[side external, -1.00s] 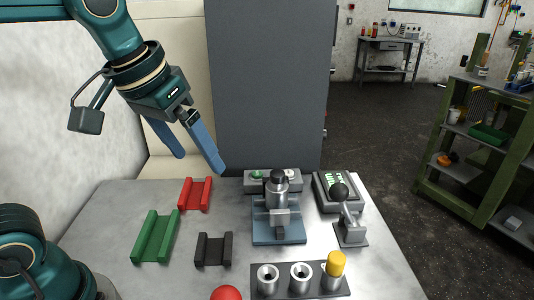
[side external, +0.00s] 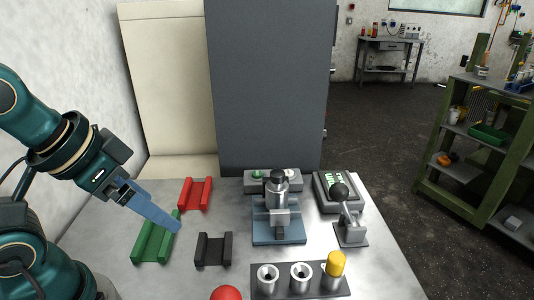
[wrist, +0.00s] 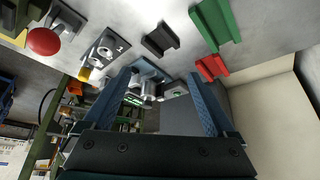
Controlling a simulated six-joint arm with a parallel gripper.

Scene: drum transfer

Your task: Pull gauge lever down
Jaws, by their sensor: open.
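The gauge lever (side external: 350,222) stands at the right side of the table in the side view, a grey metal arm with a black ball knob (side external: 339,190) at its top. Its arm is raised, with the knob up. A grey gauge box (side external: 327,180) with a green-lit display is just behind it. My gripper (side external: 167,219) is far to the left, above the green cradle, and touches nothing that I can see. In the wrist view its two blue fingers (wrist: 162,76) are spread apart with nothing held. The lever is too small to make out clearly there.
A metal cylinder fixture on a blue base (side external: 278,238) stands between my gripper and the lever. Green (side external: 154,240), red (side external: 195,194) and black (side external: 213,250) cradles lie at left. A holder (side external: 345,292) with a yellow-capped cylinder and a red ball (side external: 227,293) are in front.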

